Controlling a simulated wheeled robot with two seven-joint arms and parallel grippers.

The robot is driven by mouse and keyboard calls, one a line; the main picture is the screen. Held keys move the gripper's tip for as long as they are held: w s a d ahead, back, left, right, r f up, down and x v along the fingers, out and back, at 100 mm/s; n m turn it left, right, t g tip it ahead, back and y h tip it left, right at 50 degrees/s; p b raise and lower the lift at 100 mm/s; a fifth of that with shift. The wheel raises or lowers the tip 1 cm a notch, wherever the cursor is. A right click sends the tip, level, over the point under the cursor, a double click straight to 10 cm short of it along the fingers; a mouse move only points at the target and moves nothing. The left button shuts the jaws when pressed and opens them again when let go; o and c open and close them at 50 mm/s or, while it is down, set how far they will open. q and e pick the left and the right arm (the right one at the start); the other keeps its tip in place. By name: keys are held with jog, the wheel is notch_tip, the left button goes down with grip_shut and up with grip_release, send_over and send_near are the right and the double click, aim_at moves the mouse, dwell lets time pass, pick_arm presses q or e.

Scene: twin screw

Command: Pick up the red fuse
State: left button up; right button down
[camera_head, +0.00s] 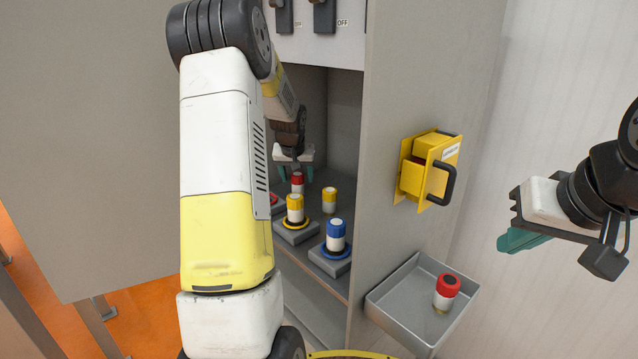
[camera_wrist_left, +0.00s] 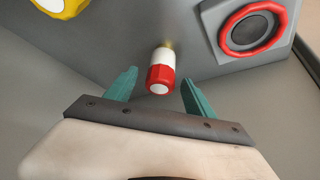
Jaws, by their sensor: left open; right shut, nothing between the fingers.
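A red fuse (camera_head: 297,184) with a white band stands inside the cabinet, towards the back of the shelf. It also shows in the left wrist view (camera_wrist_left: 160,72), between and just beyond the fingertips. My left gripper (camera_head: 294,164) is open above and around the top of this fuse; I see no clear contact. Its teal fingers (camera_wrist_left: 158,88) flank the fuse on both sides in the wrist view. A second red fuse (camera_head: 446,291) stands in the grey tray (camera_head: 392,312). My right gripper (camera_head: 522,238) is shut and empty at the right, away from the cabinet.
A red-ringed socket (camera_wrist_left: 250,32) is empty. A yellow fuse (camera_head: 295,207) and a blue fuse (camera_head: 336,236) sit in ringed sockets; another yellow fuse (camera_head: 330,200) stands behind. The cabinet side panel (camera_head: 385,110) bears a yellow handled box (camera_head: 421,176). Switches (camera_head: 324,15) are above.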

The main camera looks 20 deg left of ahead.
aim_at(299, 182)
pick_arm(q)
jog(key=x, duration=0.4)
jog(key=shift+w+a+f, duration=0.1)
jog(key=shift+w+f, duration=0.05)
jog(key=shift+w, duration=0.05)
jog(key=shift+c, duration=0.2)
